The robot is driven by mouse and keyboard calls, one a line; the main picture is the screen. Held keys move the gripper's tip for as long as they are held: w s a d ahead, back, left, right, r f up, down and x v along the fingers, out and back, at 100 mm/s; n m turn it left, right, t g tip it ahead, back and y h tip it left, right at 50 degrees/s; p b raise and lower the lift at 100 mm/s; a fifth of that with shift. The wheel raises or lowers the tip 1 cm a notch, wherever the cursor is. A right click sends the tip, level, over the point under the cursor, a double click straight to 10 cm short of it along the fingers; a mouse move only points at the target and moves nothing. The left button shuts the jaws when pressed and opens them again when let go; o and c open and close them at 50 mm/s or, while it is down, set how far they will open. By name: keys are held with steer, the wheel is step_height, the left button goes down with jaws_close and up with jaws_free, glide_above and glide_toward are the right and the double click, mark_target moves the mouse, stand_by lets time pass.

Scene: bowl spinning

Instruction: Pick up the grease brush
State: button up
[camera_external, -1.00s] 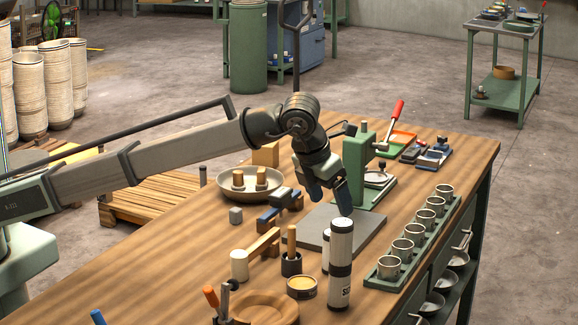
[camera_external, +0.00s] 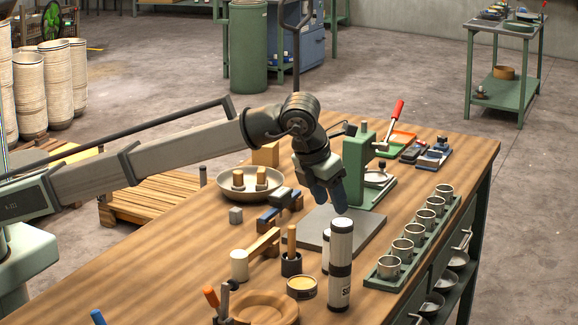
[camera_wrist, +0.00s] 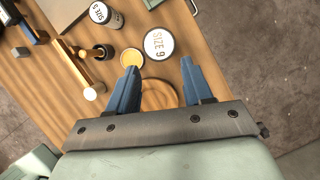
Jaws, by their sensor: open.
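What looks like the grease brush stands upright in a small dark cup (camera_external: 291,265); only its wooden handle (camera_external: 291,240) shows, and its bristles are hidden. The cup is beside an open tin of yellow grease (camera_external: 302,283). My gripper (camera_external: 331,208) is open and empty above the grey plate (camera_external: 366,234), behind and above the cup. In the wrist view, the fingers (camera_wrist: 158,66) point over the table, with the grease tin (camera_wrist: 131,58) by the left fingertip and the dark cup (camera_wrist: 104,52) further left.
A tall canister (camera_external: 341,275) stands right of the tin, and a wooden ring dish (camera_external: 265,301) lies in front. A wooden bar with a pale cylinder (camera_external: 239,265) is left of the cup. A green tray of metal cups (camera_external: 385,279) lines the right edge. A green press (camera_external: 357,165) stands behind.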

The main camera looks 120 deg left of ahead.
steer(key=s+a+f+n, duration=0.1)
steer(key=s+a+f, duration=0.3)
steer(key=s+a, duration=0.6)
steer(key=s+d+f+n+t, duration=0.1)
steer(key=s+d+f+n, duration=0.2)
steer(key=s+n, duration=0.55)
steer(key=n+t, duration=0.2)
steer(key=n, duration=2)
glide_above(292, 258)
steer(key=s+d, duration=0.2)
steer(key=shift+y, duration=0.3)
steer(key=f, duration=0.7)
steer(key=shift+a, duration=0.2)
steer(key=shift+s+a+x, duration=0.1)
steer(key=shift+s+x, duration=0.05)
steer(key=shift+x, duration=1.2)
steer(key=shift+s+a+x, duration=0.1)
steer(key=shift+s+x, duration=0.05)
steer(key=shift+x, duration=1.2)
